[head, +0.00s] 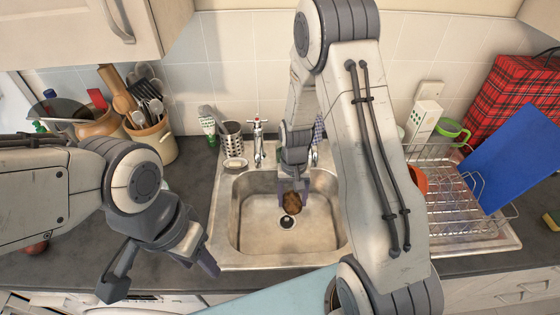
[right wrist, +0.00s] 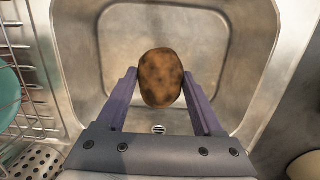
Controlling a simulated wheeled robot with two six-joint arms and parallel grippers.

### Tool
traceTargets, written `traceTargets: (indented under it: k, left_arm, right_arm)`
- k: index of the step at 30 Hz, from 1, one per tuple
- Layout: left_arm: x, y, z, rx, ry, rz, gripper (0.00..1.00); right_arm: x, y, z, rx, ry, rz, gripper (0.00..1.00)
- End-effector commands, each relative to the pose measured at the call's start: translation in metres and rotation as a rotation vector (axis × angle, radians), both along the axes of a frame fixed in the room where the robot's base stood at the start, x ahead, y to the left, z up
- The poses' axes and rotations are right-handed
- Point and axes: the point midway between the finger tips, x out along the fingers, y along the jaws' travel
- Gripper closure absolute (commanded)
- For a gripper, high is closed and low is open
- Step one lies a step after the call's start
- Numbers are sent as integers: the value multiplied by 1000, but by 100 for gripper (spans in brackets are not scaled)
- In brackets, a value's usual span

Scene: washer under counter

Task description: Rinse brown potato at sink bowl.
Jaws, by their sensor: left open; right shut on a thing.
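A brown potato (head: 292,203) with dark spots is held between the fingers of my right gripper (head: 292,196). In the right wrist view the potato (right wrist: 161,77) sits between the two purple fingers of my right gripper (right wrist: 161,95). It is over the steel sink bowl (head: 250,235), above and near the drain; its exact height cannot be told. The tap (head: 257,140) stands behind the bowl, left of my right gripper. No water stream is visible. My left gripper (head: 160,285) is open and empty over the counter left of the sink.
A wire dish rack (head: 455,220) with a blue board (head: 525,150) stands right of the sink. Utensil pots (head: 152,140) stand at the back left. A cutlery holder (head: 233,135) and a bottle (head: 208,125) are behind the sink. Some dark counter left of the bowl is bare.

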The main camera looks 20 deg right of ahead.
Motion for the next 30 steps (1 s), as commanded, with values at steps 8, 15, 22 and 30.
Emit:
traceTargets:
  k: [8,15,22,30]
  left_arm:
    - [0,0,27,0,0,-4,50]
    - [0,0,42,0,-1,-7,50]
    - [0,0,50,0,-1,-8,50]
    - [0,0,50,0,-1,-9,50]
  right_arm:
    - [42,7,10,-7,9,-910,91]
    - [72,3,15,-9,20,-1653,91]
    - [90,-3,16,-6,29,-2109,91]
    - [95,-7,14,-5,32,-2270,91]
